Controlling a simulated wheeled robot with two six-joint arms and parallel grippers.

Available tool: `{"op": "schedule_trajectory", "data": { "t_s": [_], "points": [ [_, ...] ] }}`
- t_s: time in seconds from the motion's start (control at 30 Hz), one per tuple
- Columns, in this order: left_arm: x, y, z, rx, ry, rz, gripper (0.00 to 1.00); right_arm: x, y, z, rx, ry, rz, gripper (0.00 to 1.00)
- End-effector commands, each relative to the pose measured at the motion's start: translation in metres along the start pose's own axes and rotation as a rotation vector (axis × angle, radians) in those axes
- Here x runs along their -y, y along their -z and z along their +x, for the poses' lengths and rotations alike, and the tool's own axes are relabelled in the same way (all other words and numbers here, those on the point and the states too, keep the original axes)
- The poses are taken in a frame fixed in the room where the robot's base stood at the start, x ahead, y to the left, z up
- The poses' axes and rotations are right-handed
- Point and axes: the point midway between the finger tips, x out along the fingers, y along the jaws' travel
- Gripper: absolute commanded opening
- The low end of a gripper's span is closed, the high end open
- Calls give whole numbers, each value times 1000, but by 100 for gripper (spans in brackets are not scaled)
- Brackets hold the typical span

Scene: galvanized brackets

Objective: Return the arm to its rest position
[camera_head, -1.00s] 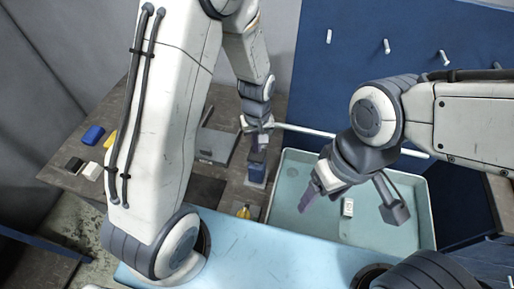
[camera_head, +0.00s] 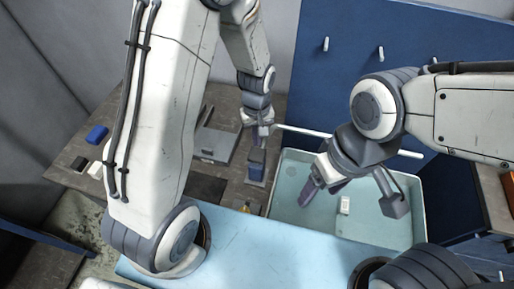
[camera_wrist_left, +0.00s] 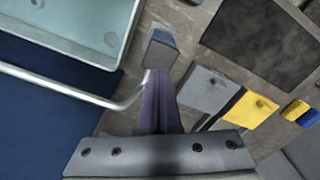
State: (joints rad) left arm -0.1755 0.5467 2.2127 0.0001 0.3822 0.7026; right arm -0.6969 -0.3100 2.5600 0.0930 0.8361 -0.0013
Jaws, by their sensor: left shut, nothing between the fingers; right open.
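My left arm comes down from the top in the head view. Its gripper (camera_head: 263,139) is shut and empty, beside and above a small upright dark blue block (camera_head: 256,166). In the left wrist view the purple fingers (camera_wrist_left: 160,100) are together, and the block (camera_wrist_left: 160,50) shows just past their tips. I cannot tell whether they touch it. My right gripper (camera_head: 308,192) is open and empty, over the pale teal bin (camera_head: 290,160). My left arm hides part of the bench.
A small white box (camera_head: 344,205) lies in the bin. A pale bar (camera_head: 315,133) runs along the bin's far side. A grey plate (camera_head: 215,145) and a blue block (camera_head: 96,134) lie on the bench. In the wrist view a yellow piece (camera_wrist_left: 250,108) lies beside the grey plate.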

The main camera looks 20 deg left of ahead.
Motion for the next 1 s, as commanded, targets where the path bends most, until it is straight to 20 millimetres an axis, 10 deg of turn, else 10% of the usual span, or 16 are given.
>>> {"op": "schedule_trajectory", "data": {
  "t_s": [0.77,1.0],
  "points": [
    [0,0,-23,0,0,0,0,1,1,-20,0,0,-3,69],
    [-16,-44,-34,-12,-23,250,0,-2,-1,22,0,0,-4,69]
  ]
}}
